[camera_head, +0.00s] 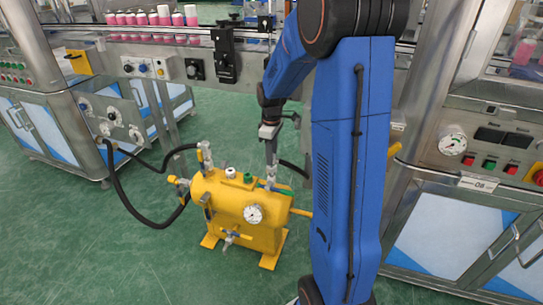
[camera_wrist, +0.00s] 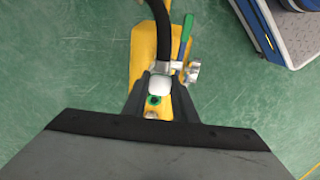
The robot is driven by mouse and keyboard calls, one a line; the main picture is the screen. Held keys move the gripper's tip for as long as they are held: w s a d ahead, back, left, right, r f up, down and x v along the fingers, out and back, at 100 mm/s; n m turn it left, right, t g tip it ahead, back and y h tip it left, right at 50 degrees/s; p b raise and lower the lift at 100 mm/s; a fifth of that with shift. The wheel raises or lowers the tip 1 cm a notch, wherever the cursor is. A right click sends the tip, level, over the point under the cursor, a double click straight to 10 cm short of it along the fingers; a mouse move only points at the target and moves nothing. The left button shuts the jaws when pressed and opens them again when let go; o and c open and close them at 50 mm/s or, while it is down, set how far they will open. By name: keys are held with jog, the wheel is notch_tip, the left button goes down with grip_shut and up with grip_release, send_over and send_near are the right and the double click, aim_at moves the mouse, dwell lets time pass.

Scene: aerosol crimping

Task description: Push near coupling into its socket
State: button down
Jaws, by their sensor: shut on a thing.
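The yellow tank (camera_head: 232,205) stands on the green floor with a round gauge (camera_head: 253,214) on its front. My gripper (camera_head: 270,143) points down over the right part of the tank's top, shut on a pale metal coupling (camera_wrist: 160,84). A black hose (camera_wrist: 158,35) runs up the wrist view from the coupling. The coupling stands roughly upright at a fitting (camera_head: 270,174) on the tank. The socket is hidden beneath it, and I cannot tell how deep it sits. In the wrist view my gripper (camera_wrist: 160,95) has a finger on each side of the coupling.
A second coupling (camera_head: 205,155) with a black hose (camera_head: 122,190) stands at the tank's left. A green-handled valve (camera_wrist: 185,35) is close beside the held coupling. Steel machine cabinets (camera_head: 455,225) stand at right, and a conveyor (camera_head: 150,45) runs behind. The floor left of the tank is mostly clear.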

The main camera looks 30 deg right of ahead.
jog(key=shift+f, duration=0.65)
dwell(1.9)
jog(key=c, duration=1.4)
grip_release()
jog(key=shift+o, duration=0.2)
notch_tip(320, 180, up, 17)
jog(key=shift+r, duration=0.2)
jog(key=s+a+m+t, duration=0.1)
jog(key=s+a, duration=0.4)
jog(key=s, duration=0.5)
jog(key=s+a+f+m+t, duration=0.1)
jog(key=s+a+m, duration=0.3)
jog(key=s, duration=0.6)
jog(key=s+a+m+t, duration=0.2)
jog(key=s+a, duration=0.4)
jog(key=s, duration=0.4)
jog(key=shift+a+f+m+t, duration=0.2)
jog(key=shift+a+m+t, duration=0.1)
jog(key=shift+a+t, duration=0.1)
